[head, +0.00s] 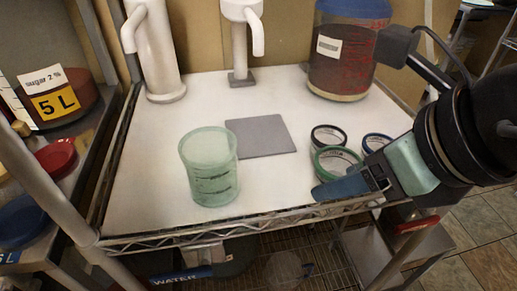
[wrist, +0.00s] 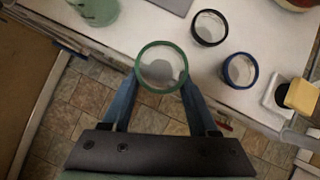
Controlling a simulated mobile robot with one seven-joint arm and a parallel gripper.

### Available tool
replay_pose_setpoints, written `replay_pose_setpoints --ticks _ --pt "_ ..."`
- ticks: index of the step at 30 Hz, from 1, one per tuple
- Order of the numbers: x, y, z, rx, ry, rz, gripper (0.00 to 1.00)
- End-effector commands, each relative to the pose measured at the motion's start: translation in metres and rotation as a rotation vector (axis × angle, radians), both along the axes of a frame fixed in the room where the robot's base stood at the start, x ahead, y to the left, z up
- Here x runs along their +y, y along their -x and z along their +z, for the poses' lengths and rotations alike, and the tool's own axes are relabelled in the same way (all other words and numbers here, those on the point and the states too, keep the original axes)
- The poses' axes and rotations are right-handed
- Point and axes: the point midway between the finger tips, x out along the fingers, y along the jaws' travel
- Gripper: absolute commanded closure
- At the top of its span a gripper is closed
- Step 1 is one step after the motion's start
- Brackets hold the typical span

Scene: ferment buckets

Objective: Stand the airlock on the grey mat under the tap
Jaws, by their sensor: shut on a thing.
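My gripper (wrist: 162,80) is shut on a round green-rimmed pot (wrist: 143,53), one finger on each side of it. In the head view this pot (head: 337,160) is at the front edge of the white shelf, partly behind my blue finger. I cannot tell whether it is lifted. The grey mat (head: 262,135) lies flat and bare, left of and behind my gripper. A white tap (head: 245,40) stands behind the mat. A translucent green marked cylinder (head: 208,165) stands upright left of the mat. I cannot tell for certain which thing is the airlock.
A black-rimmed pot (head: 328,135) and a blue-rimmed pot (head: 377,141) stand close to the held pot. A large red-filled bucket (head: 342,60) is at the back right. A bigger white fixture (head: 155,55) stands at the back left. The shelf's left part is clear.

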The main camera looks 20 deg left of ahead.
Motion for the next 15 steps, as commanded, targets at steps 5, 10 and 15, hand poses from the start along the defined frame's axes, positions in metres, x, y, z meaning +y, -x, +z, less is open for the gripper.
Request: replay_pose_setpoints --ticks 5,10,15 --pt "0.008 -0.005 0.000 0.001 -0.001 -0.031 0.93" --pt "0.043 -0.029 0.001 0.002 -0.001 -0.027 0.93" --pt "0.080 -0.057 0.001 0.002 -0.001 -0.029 0.93"
